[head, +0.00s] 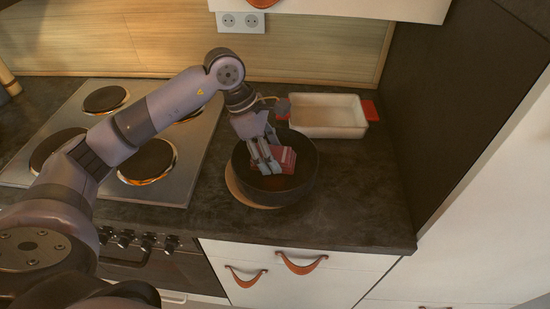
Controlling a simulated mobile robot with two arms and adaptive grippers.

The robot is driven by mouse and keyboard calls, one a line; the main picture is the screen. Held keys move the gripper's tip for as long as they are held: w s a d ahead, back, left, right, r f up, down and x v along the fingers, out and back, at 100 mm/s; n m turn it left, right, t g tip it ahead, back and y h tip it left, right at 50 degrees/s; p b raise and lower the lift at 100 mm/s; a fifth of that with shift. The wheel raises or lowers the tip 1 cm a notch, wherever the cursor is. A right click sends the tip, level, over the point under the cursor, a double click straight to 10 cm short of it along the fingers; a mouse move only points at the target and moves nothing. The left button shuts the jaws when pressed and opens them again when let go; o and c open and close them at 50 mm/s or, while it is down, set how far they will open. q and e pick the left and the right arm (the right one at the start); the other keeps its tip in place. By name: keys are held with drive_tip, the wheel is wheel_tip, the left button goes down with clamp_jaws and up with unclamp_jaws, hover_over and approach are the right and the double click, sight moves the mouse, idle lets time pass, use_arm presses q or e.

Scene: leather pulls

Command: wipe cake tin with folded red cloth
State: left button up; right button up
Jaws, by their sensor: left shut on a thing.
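The cake tin (304,180) is a round black pan on the counter, right of the stove. The folded red cloth (287,160) is inside the tin, near its middle. My left gripper (265,166) reaches down into the tin from above and is shut on the red cloth. The gripper fingers hide the cloth's left part. I cannot tell whether the cloth touches the tin's floor. My right gripper is not in view.
The tin stands on a round wooden board (237,191). A white rectangular dish (328,132) with red handles stands behind it. The stove (186,160) with several burners is on the left. A dark tall panel (440,90) bounds the right. The front right counter (370,215) is clear.

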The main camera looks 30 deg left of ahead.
use_arm(q)
drive_tip(key=r, duration=0.1)
drive_tip(key=r+p, duration=0.1)
drive_tip(key=r, duration=0.1)
drive_tip(key=shift+s+d, duration=0.1)
drive_tip(key=shift+s, duration=0.2)
drive_tip(key=shift+w+r, duration=0.15)
drive_tip(key=shift+r, duration=0.15)
drive_tip(key=shift+r+p, duration=0.65)
drive_tip(key=shift+r, duration=0.4)
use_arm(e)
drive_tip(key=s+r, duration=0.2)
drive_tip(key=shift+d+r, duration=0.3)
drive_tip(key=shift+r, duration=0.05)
use_arm(q)
drive_tip(key=shift+f, duration=0.1)
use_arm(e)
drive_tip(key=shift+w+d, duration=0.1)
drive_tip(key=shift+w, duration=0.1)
